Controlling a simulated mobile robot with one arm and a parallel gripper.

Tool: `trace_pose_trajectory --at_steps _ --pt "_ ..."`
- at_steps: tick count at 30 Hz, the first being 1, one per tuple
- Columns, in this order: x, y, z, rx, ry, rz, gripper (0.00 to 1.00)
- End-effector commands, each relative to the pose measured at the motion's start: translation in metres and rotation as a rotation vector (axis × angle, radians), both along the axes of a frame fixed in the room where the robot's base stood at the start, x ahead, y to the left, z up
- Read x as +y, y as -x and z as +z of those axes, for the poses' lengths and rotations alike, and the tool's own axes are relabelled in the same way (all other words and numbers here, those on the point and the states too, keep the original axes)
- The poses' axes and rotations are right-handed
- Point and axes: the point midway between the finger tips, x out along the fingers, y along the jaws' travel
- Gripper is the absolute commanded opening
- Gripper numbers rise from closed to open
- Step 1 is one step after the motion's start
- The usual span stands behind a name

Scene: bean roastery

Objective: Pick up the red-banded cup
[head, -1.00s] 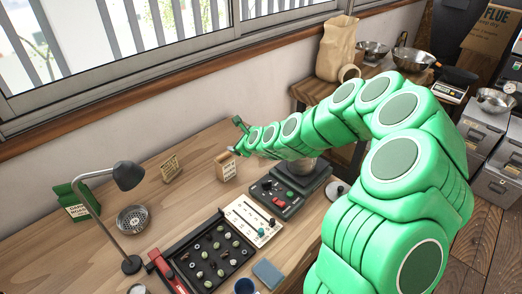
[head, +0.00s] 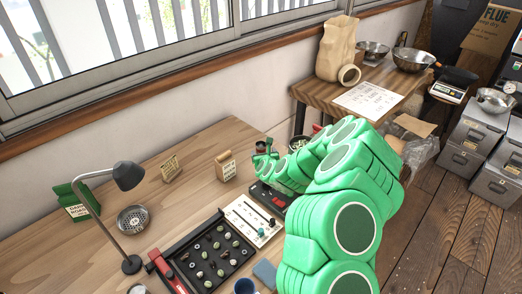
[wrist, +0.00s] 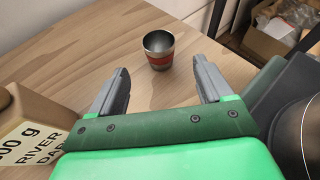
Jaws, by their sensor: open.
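The red-banded cup (wrist: 158,50), a grey metal cup with a red band, stands upright on the wooden table in the wrist view. It is ahead of my gripper (wrist: 162,78), roughly midway between the two fingers in the picture and beyond their tips. The fingers are apart with nothing between them. In the head view my gripper (head: 263,150) is over the back of the table, and I cannot clearly make out the cup there; my arm covers that part of the table.
A block-like pack with a weight label (wrist: 32,128) is close on the left of my gripper. A dark device with a round pan (wrist: 308,125) is close on the right. A side table (head: 335,92) with a paper sheet stands beyond. Table around the cup is mostly clear.

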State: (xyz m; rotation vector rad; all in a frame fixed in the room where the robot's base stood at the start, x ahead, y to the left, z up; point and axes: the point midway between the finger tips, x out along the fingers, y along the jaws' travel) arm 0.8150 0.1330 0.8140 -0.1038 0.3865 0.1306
Motion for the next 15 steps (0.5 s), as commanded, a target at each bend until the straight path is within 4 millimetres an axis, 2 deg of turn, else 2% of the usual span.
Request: trace_pose_trajectory --at_steps 15 --pt "0.003 -0.029 -0.013 -0.001 0.007 0.002 0.8"
